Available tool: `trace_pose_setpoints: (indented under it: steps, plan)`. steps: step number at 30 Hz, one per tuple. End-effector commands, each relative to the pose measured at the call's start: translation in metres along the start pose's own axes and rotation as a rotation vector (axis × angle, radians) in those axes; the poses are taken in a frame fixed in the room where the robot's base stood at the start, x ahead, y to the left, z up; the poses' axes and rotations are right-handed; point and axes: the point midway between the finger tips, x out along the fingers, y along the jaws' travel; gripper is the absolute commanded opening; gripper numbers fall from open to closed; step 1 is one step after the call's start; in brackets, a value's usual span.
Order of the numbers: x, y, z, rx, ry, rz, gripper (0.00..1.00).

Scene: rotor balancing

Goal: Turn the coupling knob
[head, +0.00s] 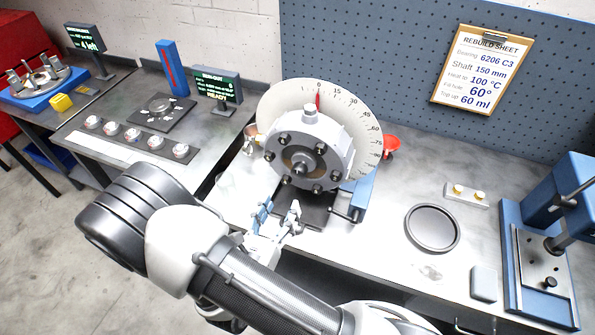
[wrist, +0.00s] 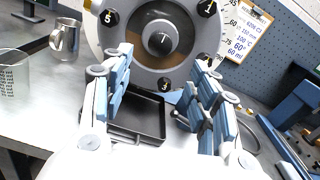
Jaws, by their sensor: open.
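The grey rotor housing (head: 338,150) stands upright on the bench in front of a pale dial with a red pointer near 0. A dark round knob sits at the centre of its face (head: 303,164); in the wrist view this knob (wrist: 160,39) shows a pale mark and is ringed by numbered bolts. I cannot tell for sure that it is the coupling knob. My gripper (head: 279,217) is open and empty, below and in front of the housing. In the wrist view its fingers (wrist: 163,78) are spread below the knob, apart from it.
A black tray (wrist: 138,118) lies under the housing. A blue post with a crank handle (head: 357,200) stands to its right. A metal jug (wrist: 65,40) and a glass beaker (wrist: 13,78) are at left. A round dark dish (head: 433,228) and a blue press (head: 540,250) are at right.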

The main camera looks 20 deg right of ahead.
Motion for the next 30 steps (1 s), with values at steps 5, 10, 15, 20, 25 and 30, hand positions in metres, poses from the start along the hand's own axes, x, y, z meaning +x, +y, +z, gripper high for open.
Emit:
trace_pose_setpoints:
  steps: [5, 10, 15, 20, 25, 30]
  plan:
    - [0.041, -0.003, 0.0, 0.002, 0.001, -0.009, 0.54]
    - [0.078, -0.003, -0.001, 0.003, 0.001, -0.008, 0.54]
    - [0.107, -0.002, 0.0, 0.003, 0.0, -0.006, 0.54]
    - [0.122, -0.001, 0.0, 0.002, 0.001, -0.003, 0.54]
    - [0.128, -0.001, 0.0, 0.001, 0.0, -0.002, 0.54]
    - [0.127, -0.001, 0.0, 0.001, 0.0, -0.001, 0.54]
